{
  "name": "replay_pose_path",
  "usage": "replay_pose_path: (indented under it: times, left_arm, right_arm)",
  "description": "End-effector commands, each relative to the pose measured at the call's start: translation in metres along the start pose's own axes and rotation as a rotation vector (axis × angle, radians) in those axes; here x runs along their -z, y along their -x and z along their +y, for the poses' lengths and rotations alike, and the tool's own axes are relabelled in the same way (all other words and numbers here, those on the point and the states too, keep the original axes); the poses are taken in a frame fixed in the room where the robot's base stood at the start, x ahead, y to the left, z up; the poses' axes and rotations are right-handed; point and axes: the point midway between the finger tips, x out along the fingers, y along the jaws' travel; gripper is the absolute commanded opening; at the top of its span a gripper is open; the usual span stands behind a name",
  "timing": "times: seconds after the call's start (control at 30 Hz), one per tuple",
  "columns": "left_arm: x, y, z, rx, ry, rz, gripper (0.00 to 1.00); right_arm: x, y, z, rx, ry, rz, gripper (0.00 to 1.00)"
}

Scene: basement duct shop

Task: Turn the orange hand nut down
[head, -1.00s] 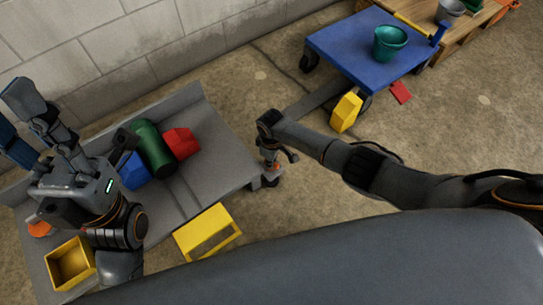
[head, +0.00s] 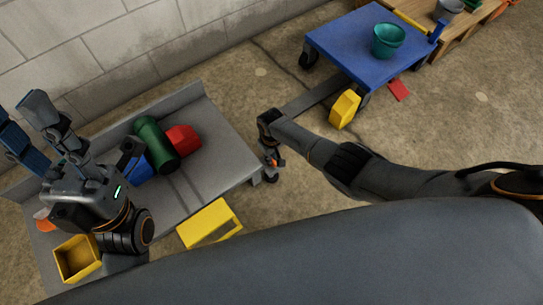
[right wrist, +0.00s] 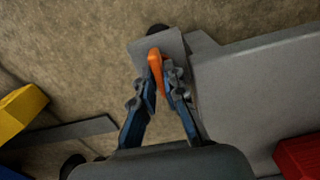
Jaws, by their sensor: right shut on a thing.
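The orange hand nut (right wrist: 154,60) shows in the right wrist view as a narrow orange piece over a small grey plate (right wrist: 172,44) at the corner of a grey platform. My right gripper (right wrist: 164,80) has its blue fingers closed on it; the fingers hide part of the nut. In the head view my right gripper (head: 271,160) is small, at the right corner of the grey cart (head: 222,150), with a speck of orange beside it. My left gripper (head: 22,115) is open and empty above the cart's left end, fingers pointing up.
A green cylinder (head: 154,143), a red block (head: 183,139) and a blue block (head: 140,168) lie on the grey cart. A blue cart (head: 365,45) carries a teal bowl (head: 388,40).

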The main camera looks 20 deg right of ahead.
Motion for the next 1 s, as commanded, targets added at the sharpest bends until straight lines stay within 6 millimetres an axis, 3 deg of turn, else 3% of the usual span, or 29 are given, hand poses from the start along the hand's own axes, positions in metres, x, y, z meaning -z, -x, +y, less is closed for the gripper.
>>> replay_pose_path:
  times: [0.3,0.33,0.43,0.77,1.0]
  left_arm:
    - [0.0,0.0,0.0,0.0,0.0,0.0,0.4]
    - [0.0,0.0,0.0,0.0,0.0,0.0,0.4]
    - [0.0,0.0,0.0,0.0,0.0,0.0,0.4]
    - [0.001,-0.002,-0.001,0.001,-0.002,0.006,0.4]
    - [0.001,-0.001,-0.001,0.001,-0.001,0.003,0.4]
  right_arm:
    - [-0.001,-0.001,-0.001,0.003,-0.004,-0.003,0.0]
    - [-0.001,-0.001,-0.001,0.003,-0.004,-0.003,0.13]
    - [-0.001,0.0,-0.001,0.002,-0.003,-0.002,0.34]
    - [0.0,0.001,0.0,0.001,-0.002,0.0,0.34]
    - [0.001,0.015,0.0,0.002,-0.002,0.002,0.34]
